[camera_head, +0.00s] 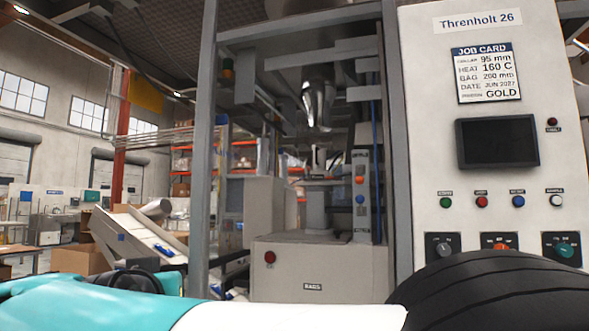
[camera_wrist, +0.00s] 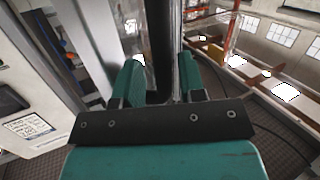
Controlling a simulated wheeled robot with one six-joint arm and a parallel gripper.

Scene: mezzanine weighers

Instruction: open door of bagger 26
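Bagger 26 carries the label "Threnholt 26" on its control cabinet (camera_head: 480,90) at the right of the head view. Left of the cabinet stands its grey frame (camera_head: 203,150), with the machine's inner parts behind it. I cannot make out the door's edges in the head view. In the wrist view, my gripper (camera_wrist: 161,75) has its two teal fingers apart. A black upright bar (camera_wrist: 161,35), which looks like a handle, stands between them, with small gaps visible at both sides. Whether the door is open or shut is unclear. My gripper's fingers are hidden in the head view.
The cabinet has a dark screen (camera_head: 497,142), a job card (camera_head: 486,73), buttons and dials. A sloped conveyor (camera_head: 140,237) and cardboard boxes stand at the left.

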